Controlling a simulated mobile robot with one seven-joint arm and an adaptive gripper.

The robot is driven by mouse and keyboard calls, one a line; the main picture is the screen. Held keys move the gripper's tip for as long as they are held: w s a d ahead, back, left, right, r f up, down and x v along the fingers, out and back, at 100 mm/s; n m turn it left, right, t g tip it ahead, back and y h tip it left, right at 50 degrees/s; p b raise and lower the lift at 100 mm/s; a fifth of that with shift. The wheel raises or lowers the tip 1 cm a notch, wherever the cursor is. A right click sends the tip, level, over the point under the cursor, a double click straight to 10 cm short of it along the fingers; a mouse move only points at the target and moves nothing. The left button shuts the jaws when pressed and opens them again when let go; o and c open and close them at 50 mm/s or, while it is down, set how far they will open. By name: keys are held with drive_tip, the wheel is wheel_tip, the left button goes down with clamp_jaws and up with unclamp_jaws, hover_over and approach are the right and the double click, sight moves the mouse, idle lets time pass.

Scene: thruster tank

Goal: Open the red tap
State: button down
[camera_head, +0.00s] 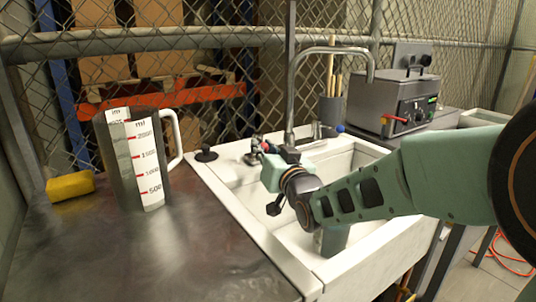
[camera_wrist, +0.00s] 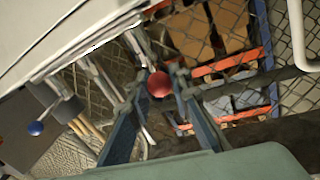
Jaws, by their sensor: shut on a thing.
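The red tap's round knob (camera_wrist: 159,84) sits between the two fingertips of my gripper (camera_wrist: 160,92) in the wrist view. The fingers are shut on it, one on each side. In the head view my gripper (camera_head: 258,152) is at the back left of the white sink (camera_head: 232,174), left of the tall curved faucet (camera_head: 291,92). There the red tap is mostly hidden by my gripper. The blue tap's knob (camera_head: 340,128) is right of the faucet, and it also shows at the left of the wrist view (camera_wrist: 36,128).
A black plug (camera_head: 206,155) lies on the sink's edge. A grey holder (camera_head: 331,110) and a metal appliance (camera_head: 395,103) are behind, before a chain-link fence.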

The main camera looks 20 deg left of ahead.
drive_tip(key=shift+s+a+r, duration=0.1)
drive_tip(key=shift+r, duration=0.1)
drive_tip(key=c, duration=1.7)
unclamp_jaws()
drive_tip(key=shift+f, duration=0.15)
drive_tip(key=shift+c, duration=0.2)
drive_tip(key=v, duration=0.7)
drive_tip(key=shift+s+d, duration=0.2)
drive_tip(key=shift+d, duration=0.05)
drive_tip(key=shift+c, duration=0.4)
